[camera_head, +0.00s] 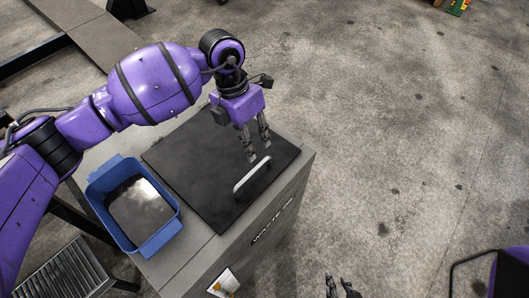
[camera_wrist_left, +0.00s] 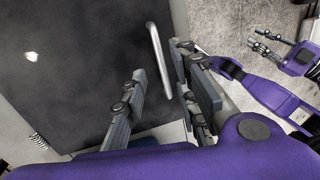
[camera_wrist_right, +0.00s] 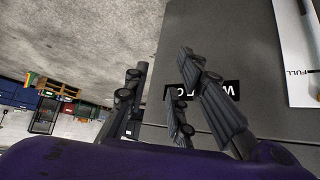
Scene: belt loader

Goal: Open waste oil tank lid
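The waste oil tank (camera_head: 285,215) is a grey box with a flat black lid (camera_head: 190,165) lying closed on its top. A pale bar handle (camera_head: 252,175) stands near the lid's right edge; it also shows in the left wrist view (camera_wrist_left: 160,60). My left gripper (camera_head: 259,154) points down just behind the handle, open. In the left wrist view the handle appears between and beyond its fingers (camera_wrist_left: 160,62), with no visible grip. My right gripper (camera_head: 337,280) is at the bottom of the head view. In the right wrist view it is open and empty (camera_wrist_right: 163,60), before the tank's labelled side.
A blue bin (camera_head: 162,240) with dark content sits on the tank's top left of the lid. A white gauge plate marked FULL (camera_wrist_right: 297,50) is on the tank's side. A grey roller conveyor (camera_head: 65,275) is at lower left. Concrete floor (camera_head: 420,120) right of the tank is clear.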

